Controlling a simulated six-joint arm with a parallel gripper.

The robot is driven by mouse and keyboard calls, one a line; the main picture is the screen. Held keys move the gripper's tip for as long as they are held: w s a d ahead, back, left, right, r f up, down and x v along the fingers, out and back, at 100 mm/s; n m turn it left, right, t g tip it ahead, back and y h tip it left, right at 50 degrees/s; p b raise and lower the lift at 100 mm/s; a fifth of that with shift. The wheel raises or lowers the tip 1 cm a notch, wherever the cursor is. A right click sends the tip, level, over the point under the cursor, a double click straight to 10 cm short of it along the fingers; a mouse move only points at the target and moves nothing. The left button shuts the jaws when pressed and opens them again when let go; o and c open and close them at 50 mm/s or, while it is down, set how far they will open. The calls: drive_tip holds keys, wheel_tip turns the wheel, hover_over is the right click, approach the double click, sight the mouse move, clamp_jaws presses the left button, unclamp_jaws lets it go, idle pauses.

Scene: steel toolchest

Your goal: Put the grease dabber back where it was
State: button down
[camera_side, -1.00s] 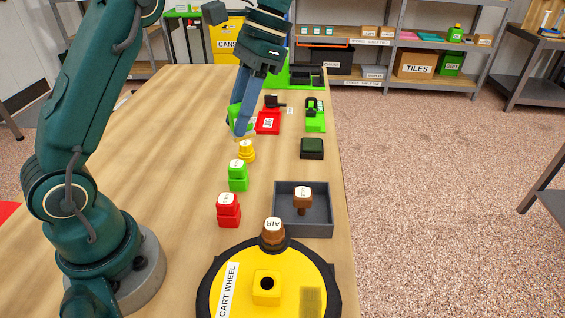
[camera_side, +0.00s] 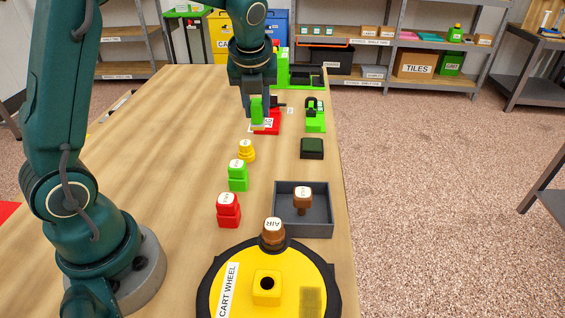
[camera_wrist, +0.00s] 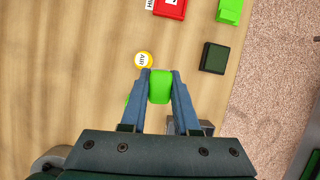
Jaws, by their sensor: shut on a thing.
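My gripper (camera_side: 257,96) is shut on a green block-like thing (camera_side: 257,110). It hangs above the bench, in front of the red labelled block (camera_side: 274,116) in the side view. In the wrist view the green thing (camera_wrist: 159,87) sits between the fingertips. I cannot tell from its look whether it is the grease dabber. A yellow labelled knob (camera_side: 246,150), a green one (camera_side: 238,176) and a red one (camera_side: 228,210) stand in a row on the bench. A brown labelled knob (camera_side: 303,197) stands in the grey tray (camera_side: 325,230).
The cart wheel (camera_side: 225,262), with another brown knob (camera_side: 272,233) at its far rim, lies at the near end. A dark green box (camera_side: 312,148) and a green stand (camera_side: 316,122) line the right edge. The bench left of the knobs is clear.

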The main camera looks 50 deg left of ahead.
drive_tip(key=shift+a+m+t, duration=0.3)
drive_tip(key=shift+a+m, duration=0.1)
drive_tip(key=shift+m, duration=0.2)
drive_tip(key=shift+s+a, duration=0.1)
drive_tip(key=shift+s, duration=0.1)
drive_tip(key=w+d+f, duration=0.1)
drive_tip(key=d+f, duration=0.1)
drive_tip(key=d, duration=0.1)
drive_tip(key=w+d+f, duration=0.2)
drive_tip(key=d, duration=0.1)
drive_tip(key=w+d+f, duration=0.2)
drive_tip(key=d, duration=0.2)
drive_tip(key=shift+w+f, duration=0.15)
drive_tip(key=shift+f, duration=2.2)
drive_tip(key=c, duration=0.7)
unclamp_jaws()
drive_tip(key=shift+f, duration=0.1)
drive_tip(key=shift+o, duration=0.2)
